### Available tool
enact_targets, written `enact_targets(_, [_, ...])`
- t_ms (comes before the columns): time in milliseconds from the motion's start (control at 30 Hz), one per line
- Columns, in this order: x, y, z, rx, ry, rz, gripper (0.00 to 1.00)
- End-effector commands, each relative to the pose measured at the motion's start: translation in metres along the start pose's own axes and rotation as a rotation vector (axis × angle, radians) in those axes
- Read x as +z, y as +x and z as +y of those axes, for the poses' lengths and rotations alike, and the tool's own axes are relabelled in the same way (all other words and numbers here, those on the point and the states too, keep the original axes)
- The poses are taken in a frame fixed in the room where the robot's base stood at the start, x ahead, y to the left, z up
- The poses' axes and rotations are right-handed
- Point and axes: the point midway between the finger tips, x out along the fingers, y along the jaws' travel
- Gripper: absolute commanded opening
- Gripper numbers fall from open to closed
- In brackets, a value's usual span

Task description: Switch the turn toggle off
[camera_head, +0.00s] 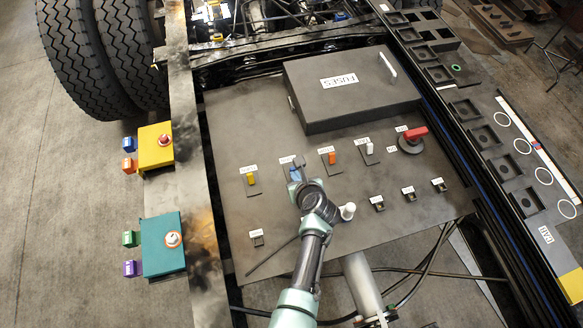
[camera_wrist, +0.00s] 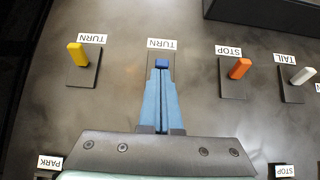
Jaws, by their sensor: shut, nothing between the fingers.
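A panel with several coloured toggles shows in both views. A blue toggle labelled TURN (camera_wrist: 161,62) sits straight ahead of my fingertips in the wrist view, its lower part and base partly hidden by the fingers. A yellow toggle also labelled TURN (camera_wrist: 77,53) stands to its left; it shows in the head view too (camera_head: 251,179). My gripper (camera_wrist: 161,75) is shut, its two blue fingers together with nothing between them. The tips are at or very close to the blue toggle; I cannot tell if they touch.
To the right are an orange STOP toggle (camera_wrist: 239,68) and a white TAIL toggle (camera_wrist: 303,75). A raised FUSES box (camera_head: 345,90) stands behind the toggles. A red rotary switch (camera_head: 413,136) is at the panel's right, and a white knob (camera_head: 348,211) is beside my wrist.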

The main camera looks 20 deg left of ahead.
Motion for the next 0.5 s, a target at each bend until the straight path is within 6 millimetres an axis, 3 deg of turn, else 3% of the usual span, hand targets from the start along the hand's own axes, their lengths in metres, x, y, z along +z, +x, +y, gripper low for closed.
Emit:
enact_targets(33, [0.0094, -0.0051, -0.0005, 0.002, -0.002, 0.031, 0.0])
enact_targets(133, [0.0124, -0.0035, -0.0009, 0.003, -0.003, 0.101, 0.0])
enact_targets(500, [0.0086, 0.001, -0.0013, 0.0, -0.001, 0.108, 0.0])
